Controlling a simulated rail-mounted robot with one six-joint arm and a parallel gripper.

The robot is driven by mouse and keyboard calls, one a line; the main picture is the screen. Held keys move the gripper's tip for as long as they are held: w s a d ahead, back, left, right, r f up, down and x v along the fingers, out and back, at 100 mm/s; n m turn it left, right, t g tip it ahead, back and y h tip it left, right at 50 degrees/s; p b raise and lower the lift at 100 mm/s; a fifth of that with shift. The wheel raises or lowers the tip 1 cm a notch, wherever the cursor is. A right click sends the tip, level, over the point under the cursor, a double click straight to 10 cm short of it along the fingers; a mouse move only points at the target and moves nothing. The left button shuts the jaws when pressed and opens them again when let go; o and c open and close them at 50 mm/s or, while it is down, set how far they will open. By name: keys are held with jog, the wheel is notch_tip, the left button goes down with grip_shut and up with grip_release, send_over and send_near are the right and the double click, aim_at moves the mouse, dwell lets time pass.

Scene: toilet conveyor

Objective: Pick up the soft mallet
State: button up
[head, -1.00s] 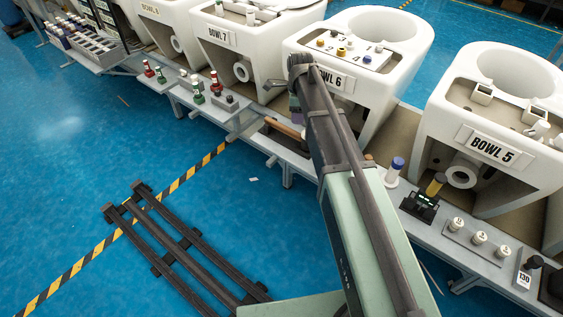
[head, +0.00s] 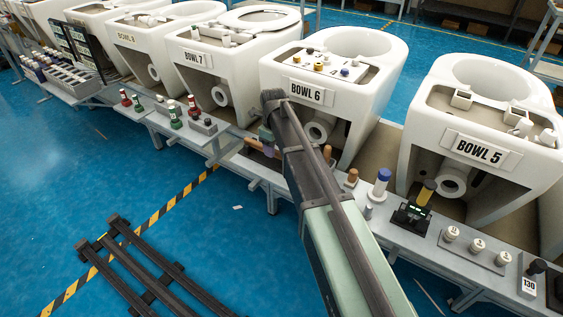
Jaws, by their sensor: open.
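A brown wooden handle (head: 254,145) lies on the grey shelf below the BOWL 6 toilet, left of my forearm. It looks like part of the soft mallet, but my arm covers the rest, and I cannot make out the mallet's head. My gripper (head: 268,150) shows only as a small purple and teal part left of the forearm, just over or beside the handle. It is open. Its fingertips are not clear, and I cannot tell whether they touch the handle.
Red and green bottles (head: 174,116) stand on the shelf to the left. A blue-capped white bottle (head: 381,183), a brown knob (head: 352,176) and a black device (head: 411,216) are to the right. The BOWL 6 toilet (head: 350,60) rises behind. A dark rack (head: 140,265) lies on the floor.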

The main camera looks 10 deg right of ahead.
notch_tip(320, 180, down, 4)
jog(key=b, duration=0.2)
jog(key=shift+b, duration=0.3)
jog(key=shift+r, duration=0.2)
jog(key=shift+c, duration=0.4)
grip_shut()
jog(key=shift+r+p, duration=0.1)
jog(key=shift+p, duration=0.3)
notch_tip(320, 180, up, 20)
jog(key=p, duration=1.9)
jog(key=shift+p, duration=0.4)
